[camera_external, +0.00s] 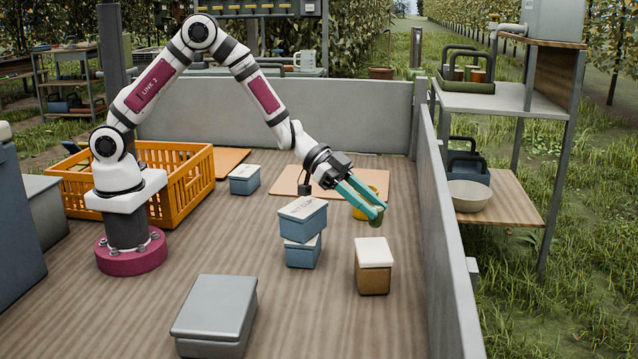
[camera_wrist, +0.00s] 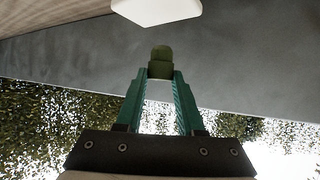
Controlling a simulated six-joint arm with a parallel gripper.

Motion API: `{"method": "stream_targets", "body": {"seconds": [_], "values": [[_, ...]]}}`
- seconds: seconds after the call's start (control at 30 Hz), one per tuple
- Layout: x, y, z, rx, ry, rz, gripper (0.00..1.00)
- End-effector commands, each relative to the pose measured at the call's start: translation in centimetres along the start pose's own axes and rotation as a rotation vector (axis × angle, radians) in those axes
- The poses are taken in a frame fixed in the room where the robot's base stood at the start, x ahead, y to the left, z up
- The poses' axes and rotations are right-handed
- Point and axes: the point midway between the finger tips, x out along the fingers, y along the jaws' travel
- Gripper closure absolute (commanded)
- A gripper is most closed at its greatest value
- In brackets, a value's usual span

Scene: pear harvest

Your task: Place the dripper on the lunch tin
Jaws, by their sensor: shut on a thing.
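My gripper (camera_external: 379,215) is shut on a small olive-green piece, which looks like the dripper (camera_external: 376,222). The dripper also shows between the teal fingertips in the wrist view (camera_wrist: 160,62). It is held in the air, above and behind a brown box with a cream lid (camera_external: 374,254). The box's pale lid (camera_wrist: 155,10) shows at the top of the wrist view, apart from the dripper. A grey lidded box (camera_external: 216,308), which looks like the lunch tin, stands at the front of the deck. Its lid is bare.
Two blue boxes (camera_external: 302,222) are stacked left of my gripper; another blue box (camera_external: 244,180) stands farther back. A yellow item (camera_external: 362,212) sits behind the fingers, near a tan board (camera_external: 290,181). An orange crate (camera_external: 190,195) and a grey side wall (camera_external: 447,230) bound the deck.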

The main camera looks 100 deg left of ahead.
Motion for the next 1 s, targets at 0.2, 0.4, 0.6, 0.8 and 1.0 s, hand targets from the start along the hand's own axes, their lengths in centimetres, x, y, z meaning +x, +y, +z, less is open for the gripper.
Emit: {"method": "stream_targets", "body": {"seconds": [0.2, 0.4, 0.6, 0.8, 1.0], "values": [[-2.7, 13.8, 0.2, 0.199, 0.000, 0.365, 1.00], [-7.5, 23.6, 2.1, 0.352, -0.001, 0.645, 1.00], [-10.5, 27.6, 3.5, 0.425, -0.001, 0.776, 1.00], [-9.1, 28.1, 7.0, 0.429, -0.004, 0.795, 1.00], [-7.2, 28.0, 10.4, 0.430, -0.003, 0.791, 1.00]]}}
